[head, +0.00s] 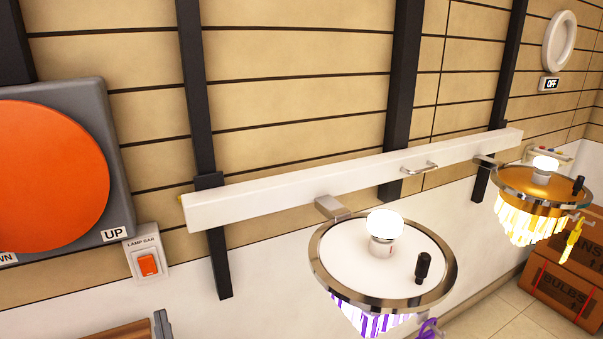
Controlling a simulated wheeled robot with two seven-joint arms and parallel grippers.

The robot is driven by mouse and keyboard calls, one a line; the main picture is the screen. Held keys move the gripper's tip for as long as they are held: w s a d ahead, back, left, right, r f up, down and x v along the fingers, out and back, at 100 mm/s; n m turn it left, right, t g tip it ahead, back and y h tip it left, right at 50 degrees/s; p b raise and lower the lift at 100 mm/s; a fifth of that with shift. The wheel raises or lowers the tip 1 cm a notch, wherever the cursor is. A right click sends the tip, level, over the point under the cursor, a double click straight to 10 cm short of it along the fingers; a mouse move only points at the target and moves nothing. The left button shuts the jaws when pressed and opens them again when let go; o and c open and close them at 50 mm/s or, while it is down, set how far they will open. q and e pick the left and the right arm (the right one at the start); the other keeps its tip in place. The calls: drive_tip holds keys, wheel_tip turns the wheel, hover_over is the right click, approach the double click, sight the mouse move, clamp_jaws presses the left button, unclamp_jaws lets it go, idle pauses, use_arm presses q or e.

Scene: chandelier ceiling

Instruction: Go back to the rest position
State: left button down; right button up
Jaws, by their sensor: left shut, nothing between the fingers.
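My right gripper is not in view.
A white lamp (340,262) with a lit bulb and purple crystals hangs from a long white bar (290,185). A gold lamp (530,190) with yellow crystals hangs further right. A large orange button (45,175) is at left. Cardboard boxes (560,290) stand at lower right.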

use_arm(q)
drive_tip(key=d+f+m+g+h, duration=0.4)
drive_tip(key=d+f+g+h, duration=0.3)
drive_tip(key=h, duration=0.4)
drive_tip(key=s+d+f+m+g+h, duration=0.1)
drive_tip(key=s+d+f+m+g, duration=0.1)
drive_tip(key=s+g, duration=0.55)
drive_tip(key=s+d+f+m+g+h, duration=0.15)
drive_tip(key=s+g, duration=0.25)
drive_tip(key=s, duration=0.7)
wheel_tip(320, 180, down, 28)
drive_tip(key=s+g+p, duration=0.1)
drive_tip(key=s+p, duration=0.1)
drive_tip(key=s+a+f+m+g+p, duration=0.1)
drive_tip(key=s+a+f, duration=0.2)
drive_tip(key=s+f, duration=1.3)
drive_tip(key=s+y, duration=0.1)
drive_tip(key=s, duration=0.1)
drive_tip(key=shift+s+p, duration=0.35)
drive_tip(key=shift+s, duration=0.05)
drive_tip(key=shift+a, duration=0.1)
